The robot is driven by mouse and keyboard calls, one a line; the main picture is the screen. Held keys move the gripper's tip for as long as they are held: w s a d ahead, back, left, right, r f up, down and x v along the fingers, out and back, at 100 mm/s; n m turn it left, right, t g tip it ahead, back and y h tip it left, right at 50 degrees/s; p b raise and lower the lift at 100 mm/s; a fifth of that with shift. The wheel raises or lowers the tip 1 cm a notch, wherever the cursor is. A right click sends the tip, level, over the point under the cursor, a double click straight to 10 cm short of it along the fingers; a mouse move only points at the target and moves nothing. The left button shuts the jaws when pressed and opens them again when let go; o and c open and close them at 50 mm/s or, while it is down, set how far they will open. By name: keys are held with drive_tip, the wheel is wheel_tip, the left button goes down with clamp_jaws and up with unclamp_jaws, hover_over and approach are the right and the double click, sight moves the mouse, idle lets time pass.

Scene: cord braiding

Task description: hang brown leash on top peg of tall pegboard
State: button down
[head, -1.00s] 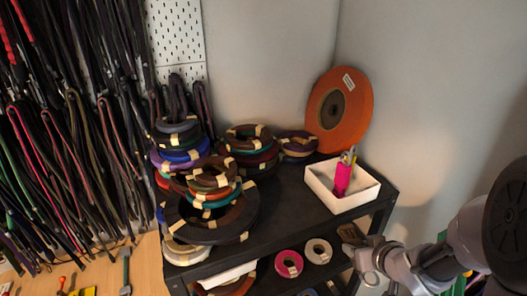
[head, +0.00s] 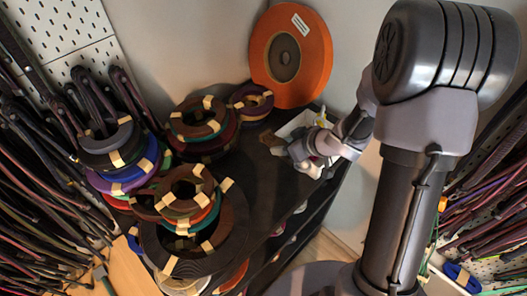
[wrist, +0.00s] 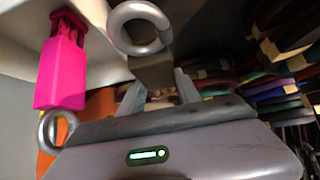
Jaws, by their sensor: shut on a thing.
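My gripper (head: 308,158) is over the right end of the black shelf cart, in front of the white tray (head: 296,122). In the wrist view it is shut on a short dark-brown strap, which I take for the brown leash (wrist: 155,72). A silver ring (wrist: 139,27) stands above the strap, and another ring shows at the left of the gripper. The rest of the leash is hidden. A white pegboard (head: 85,62) hung with dark straps is at the upper left. A second pegboard (head: 510,238) is at the right. I cannot tell which is the tall one; its top peg cannot be made out.
Coiled rolls of strap (head: 190,215) crowd the cart's left half. An orange disc (head: 312,50) leans on the wall behind the tray. A pink tool (wrist: 62,70) is close to my gripper's left. The cart's front right surface (head: 262,190) is clear.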

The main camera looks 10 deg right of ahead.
wheel_tip(320, 180, down, 9)
drive_tip(key=shift+w+a+f+b, duration=0.1)
drive_tip(key=shift+w+f+b, duration=0.05)
drive_tip(key=shift+b, duration=0.85)
drive_tip(key=shift+f, duration=0.1)
drive_tip(key=shift+f, duration=0.15)
drive_tip(key=c, duration=0.9)
unclamp_jaws()
drive_tip(key=shift+o, duration=0.2)
